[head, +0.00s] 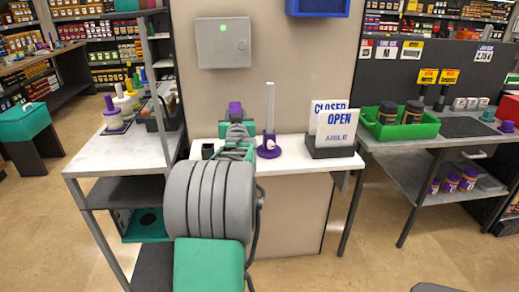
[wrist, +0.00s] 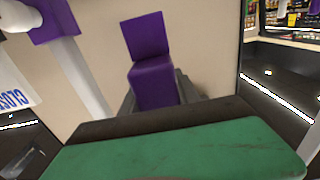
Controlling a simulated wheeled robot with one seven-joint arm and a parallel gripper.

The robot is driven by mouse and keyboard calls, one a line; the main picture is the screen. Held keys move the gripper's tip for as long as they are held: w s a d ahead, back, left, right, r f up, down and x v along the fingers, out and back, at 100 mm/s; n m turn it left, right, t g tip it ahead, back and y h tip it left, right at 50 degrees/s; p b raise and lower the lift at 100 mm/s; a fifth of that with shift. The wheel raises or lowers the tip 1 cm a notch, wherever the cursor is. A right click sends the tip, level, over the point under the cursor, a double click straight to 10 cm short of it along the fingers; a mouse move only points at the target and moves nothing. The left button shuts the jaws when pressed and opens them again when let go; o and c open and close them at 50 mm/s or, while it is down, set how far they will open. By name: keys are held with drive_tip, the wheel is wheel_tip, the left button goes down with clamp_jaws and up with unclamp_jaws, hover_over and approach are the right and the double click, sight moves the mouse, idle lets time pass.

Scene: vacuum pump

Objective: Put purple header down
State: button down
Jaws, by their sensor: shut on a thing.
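The purple header (head: 235,109) is a small block with a flat upright part. It is in the jaws of my gripper (head: 236,128), which points away from the head camera over the white middle table (head: 295,154). In the wrist view the purple header (wrist: 152,82) stands out beyond the green and black gripper body, with a dark finger beside it. My arm hides much of the gripper and the table below in the head view, so I cannot tell whether the header touches anything.
A grey post on a purple base (head: 269,151) stands just right of my gripper. A CLOSED/OPEN sign holder (head: 329,152) is further right. The left table (head: 120,150) holds several bottles; the right table has a green tray (head: 401,131). A wall stands close behind.

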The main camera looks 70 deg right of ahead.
wheel_tip(320, 180, down, 9)
drive_tip(key=shift+s+d+f, duration=0.1)
drive_tip(key=shift+s, duration=0.05)
drive_tip(key=shift+f, duration=0.15)
drive_tip(key=c, duration=0.9)
unclamp_jaws()
